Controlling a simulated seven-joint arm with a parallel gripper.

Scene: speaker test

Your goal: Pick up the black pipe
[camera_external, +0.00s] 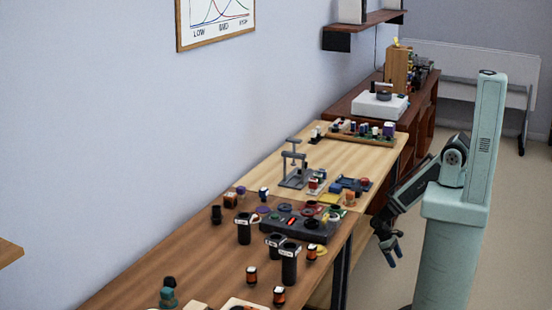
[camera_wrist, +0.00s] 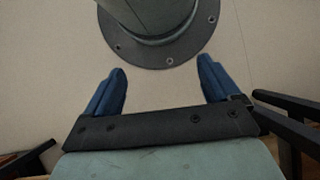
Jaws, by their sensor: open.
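I cannot tell which is the black pipe, and the labels are too small to read. A shorter black cylinder (camera_external: 216,216) stands further left. My gripper (camera_external: 391,254) hangs off the table's right side, apart from all of them. In the wrist view its blue fingers (camera_wrist: 163,70) are spread and empty, above bare floor.
A lighter wooden table (camera_external: 370,158) adjoins behind. The table's right edge and legs lie between my gripper and the cylinders.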

